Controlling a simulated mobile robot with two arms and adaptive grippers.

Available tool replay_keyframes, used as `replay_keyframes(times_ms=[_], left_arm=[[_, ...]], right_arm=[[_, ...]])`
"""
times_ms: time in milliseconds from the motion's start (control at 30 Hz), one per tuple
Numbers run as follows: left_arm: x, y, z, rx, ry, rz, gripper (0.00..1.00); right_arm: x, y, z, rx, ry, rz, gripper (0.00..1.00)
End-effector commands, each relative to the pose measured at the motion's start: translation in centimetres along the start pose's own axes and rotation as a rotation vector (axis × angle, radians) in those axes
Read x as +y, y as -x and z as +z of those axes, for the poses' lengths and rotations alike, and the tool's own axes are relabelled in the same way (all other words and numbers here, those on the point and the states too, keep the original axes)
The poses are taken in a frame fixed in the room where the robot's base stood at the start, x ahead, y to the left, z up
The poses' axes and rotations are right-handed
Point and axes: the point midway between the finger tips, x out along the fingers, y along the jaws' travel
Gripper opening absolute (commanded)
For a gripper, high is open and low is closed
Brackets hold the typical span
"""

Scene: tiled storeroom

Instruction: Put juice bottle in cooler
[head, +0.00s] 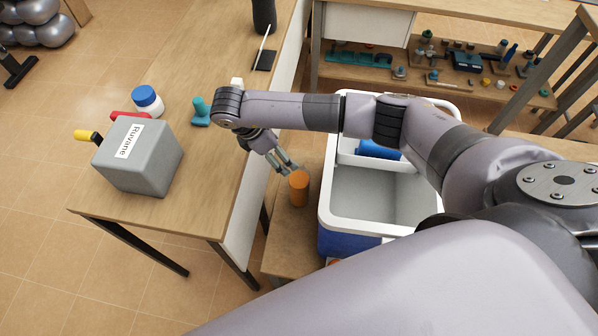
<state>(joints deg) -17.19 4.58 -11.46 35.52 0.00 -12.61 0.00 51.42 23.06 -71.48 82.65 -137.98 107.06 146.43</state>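An orange cylinder (299,190), which looks like the juice bottle, is upright above or on a low wooden surface, just left of the cooler. The cooler (327,205) is open, with white rim and blue outside; its large front compartment looks empty. My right gripper (292,168) reaches in from the right over the cooler. Its fingers show a gap and point down at the cylinder's top, very close to it. I cannot tell whether they touch it. My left gripper is not in view.
A wooden table (190,185) at left holds a grey box (140,165), a white jar with blue lid (147,100) and a teal object (201,112). A blue item (378,150) lies in the cooler's rear part. A shelf (440,85) with small parts stands behind.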

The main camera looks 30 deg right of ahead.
Motion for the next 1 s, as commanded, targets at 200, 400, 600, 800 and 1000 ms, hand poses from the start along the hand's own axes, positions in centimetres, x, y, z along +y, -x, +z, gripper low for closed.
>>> replay_keyframes(times_ms=[200, 400, 600, 800, 1000], left_arm=[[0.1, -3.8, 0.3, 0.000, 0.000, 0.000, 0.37], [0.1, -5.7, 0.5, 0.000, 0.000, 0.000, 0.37], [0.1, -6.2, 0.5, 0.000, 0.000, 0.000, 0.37], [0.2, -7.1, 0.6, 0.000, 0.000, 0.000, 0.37], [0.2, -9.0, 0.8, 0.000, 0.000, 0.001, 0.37]], right_arm=[[-0.1, -5.7, -0.2, -0.003, -0.001, -0.001, 0.79], [-0.1, -9.0, -0.1, -0.001, -0.001, -0.001, 0.79], [-0.1, -9.9, 0.0, -0.001, 0.000, 0.000, 0.79], [-0.5, -11.8, 0.2, -0.003, 0.000, -0.002, 0.79], [-0.7, -14.8, 0.3, -0.002, 0.000, -0.001, 0.79]])
